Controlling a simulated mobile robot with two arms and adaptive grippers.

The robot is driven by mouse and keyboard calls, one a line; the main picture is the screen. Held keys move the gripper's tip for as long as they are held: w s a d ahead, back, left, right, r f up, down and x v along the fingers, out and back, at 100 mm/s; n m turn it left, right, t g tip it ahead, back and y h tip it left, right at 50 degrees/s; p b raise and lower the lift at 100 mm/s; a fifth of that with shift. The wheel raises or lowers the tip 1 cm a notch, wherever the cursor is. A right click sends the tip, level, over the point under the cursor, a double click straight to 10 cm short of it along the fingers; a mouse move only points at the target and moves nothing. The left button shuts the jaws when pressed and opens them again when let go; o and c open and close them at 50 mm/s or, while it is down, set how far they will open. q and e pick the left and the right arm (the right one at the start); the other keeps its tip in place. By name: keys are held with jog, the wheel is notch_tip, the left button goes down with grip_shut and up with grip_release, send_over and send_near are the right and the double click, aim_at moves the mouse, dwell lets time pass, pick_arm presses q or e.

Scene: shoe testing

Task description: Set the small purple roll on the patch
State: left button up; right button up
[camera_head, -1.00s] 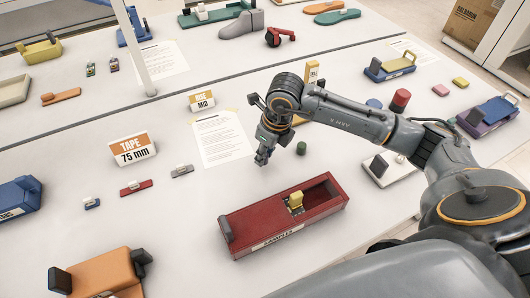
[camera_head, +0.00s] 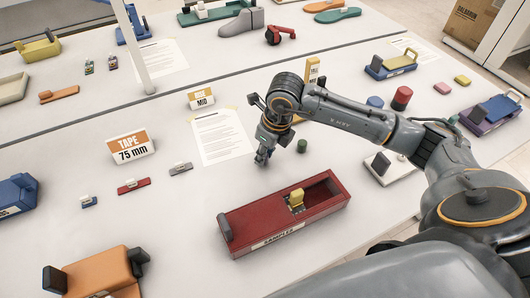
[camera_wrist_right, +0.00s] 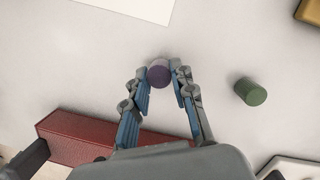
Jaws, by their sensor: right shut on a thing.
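The small purple roll (camera_wrist_right: 158,75) is between the fingertips of my right gripper (camera_wrist_right: 161,80) in the right wrist view. The gripper is shut on it, and its round top shows. In the head view my right gripper (camera_head: 262,158) is low over the white table, behind the red samples tray and right of the printed sheet. The roll is mostly hidden by the fingers there. I cannot pick out the patch with certainty in either view. My left gripper is not in view.
The red samples tray (camera_head: 240,219) with a yellow piece stands in front of the gripper. A small green roll (camera_head: 302,146) stands to its right; it also shows in the wrist view (camera_wrist_right: 249,91). The printed sheet (camera_head: 221,137) lies behind. Bare table is left of the tray.

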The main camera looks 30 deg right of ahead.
jog(key=shift+f+b, duration=0.4)
jog(key=shift+f, duration=0.1)
jog(key=o, duration=0.9)
jog(key=shift+r, duration=0.1)
jog(key=v, duration=1.2)
jog(key=shift+a, duration=0.1)
